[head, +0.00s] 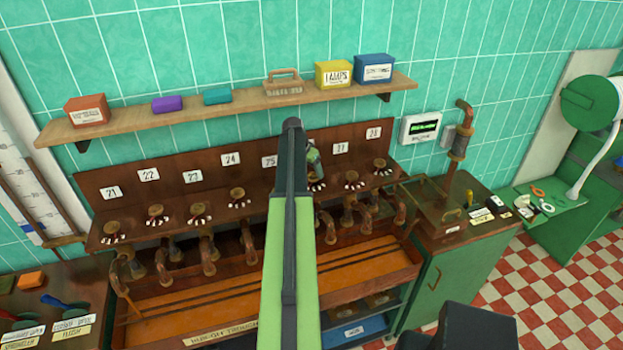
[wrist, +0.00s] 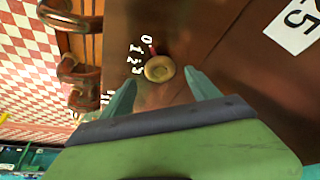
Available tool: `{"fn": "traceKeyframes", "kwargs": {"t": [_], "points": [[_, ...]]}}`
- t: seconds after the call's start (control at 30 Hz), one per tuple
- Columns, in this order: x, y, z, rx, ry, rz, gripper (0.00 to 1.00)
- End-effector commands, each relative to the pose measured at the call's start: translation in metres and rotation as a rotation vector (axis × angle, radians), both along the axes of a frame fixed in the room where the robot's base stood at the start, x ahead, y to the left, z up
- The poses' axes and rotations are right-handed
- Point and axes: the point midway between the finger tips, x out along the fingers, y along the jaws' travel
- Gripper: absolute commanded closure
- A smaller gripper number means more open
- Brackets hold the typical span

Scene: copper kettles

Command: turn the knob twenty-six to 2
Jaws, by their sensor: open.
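In the wrist view a round brass knob (wrist: 159,69) sits on the brown panel with a white scale (wrist: 137,56) of 0, 1, 2 and 3 beside it. A red mark at the knob's edge points toward 0. My gripper (wrist: 160,80) is open, with one teal finger on each side of the knob; whether they touch it I cannot tell. Part of the 25 label (wrist: 295,25) shows beyond the knob. In the head view my gripper (head: 317,181) is low over the knob row, between labels 25 (head: 269,161) and 27 (head: 341,148); the label between them is hidden by my arm.
More knobs stand on both sides, such as the one under 24 (head: 238,195) and the one under 27 (head: 351,178). Bent copper spouts (head: 248,243) hang below them over a wooden trough (head: 200,300). A shelf (head: 220,110) with small boxes runs above the labels.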

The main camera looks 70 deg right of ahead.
Motion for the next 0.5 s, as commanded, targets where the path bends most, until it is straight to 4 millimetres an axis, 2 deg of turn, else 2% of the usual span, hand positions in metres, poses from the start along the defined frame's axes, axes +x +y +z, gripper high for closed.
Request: {"fn": "traceKeyframes", "kwargs": {"t": [0.03, 0.1, 0.5], "points": [[-0.001, -0.003, -0.018, 0.0, 0.0, -0.001, 0.3], [-0.002, -0.006, -0.024, 0.0, 0.0, 0.0, 0.3], [-0.003, -0.009, -0.028, 0.0, 0.0, 0.001, 0.3]]}}
